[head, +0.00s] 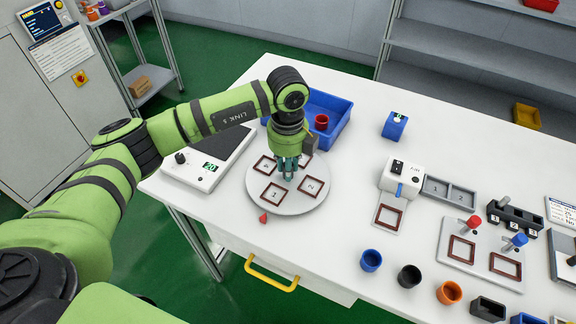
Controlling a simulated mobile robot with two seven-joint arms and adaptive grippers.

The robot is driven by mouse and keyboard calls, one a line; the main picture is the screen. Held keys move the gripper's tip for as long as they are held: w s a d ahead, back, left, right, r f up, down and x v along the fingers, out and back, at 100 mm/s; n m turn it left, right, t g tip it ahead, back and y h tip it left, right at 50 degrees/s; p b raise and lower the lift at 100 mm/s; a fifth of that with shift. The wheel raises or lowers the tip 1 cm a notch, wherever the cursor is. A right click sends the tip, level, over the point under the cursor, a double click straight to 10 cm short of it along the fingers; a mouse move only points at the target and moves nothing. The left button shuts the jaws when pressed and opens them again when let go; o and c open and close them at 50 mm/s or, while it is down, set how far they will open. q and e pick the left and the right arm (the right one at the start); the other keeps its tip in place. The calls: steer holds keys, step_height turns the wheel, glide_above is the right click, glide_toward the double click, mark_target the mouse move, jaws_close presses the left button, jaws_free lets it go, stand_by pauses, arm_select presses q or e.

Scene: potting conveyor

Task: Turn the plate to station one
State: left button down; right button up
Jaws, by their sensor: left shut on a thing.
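The plate (290,206) is a round, pale disc lying flat on the white table. It carries dark-red square frames with numbers. Square 1 (274,194) is at the front, nearest the red pointer (263,217) on the table by the rim. Square 2 (311,188) is at the right, another is at the back left, and one at the back is partly hidden by my gripper. My left gripper (289,172) points down over the plate's middle, its fingers shut on a part there that they hide. My right gripper is not in view.
A scale (205,172) reading 20 stands left of the plate. A blue bin (336,125) holding a red cup (321,122) is behind it. A white device (401,178), cups (371,260) and peg stands are to the right. The table just right of the plate is clear.

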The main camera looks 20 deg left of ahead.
arm_select(q)
steer(key=shift+w+a+r+n, duration=0.1)
steer(key=shift+n, duration=0.5)
steer(key=c, duration=1)
jaws_free()
steer(key=shift+c, duration=0.2)
step_height(320, 180, up, 12)
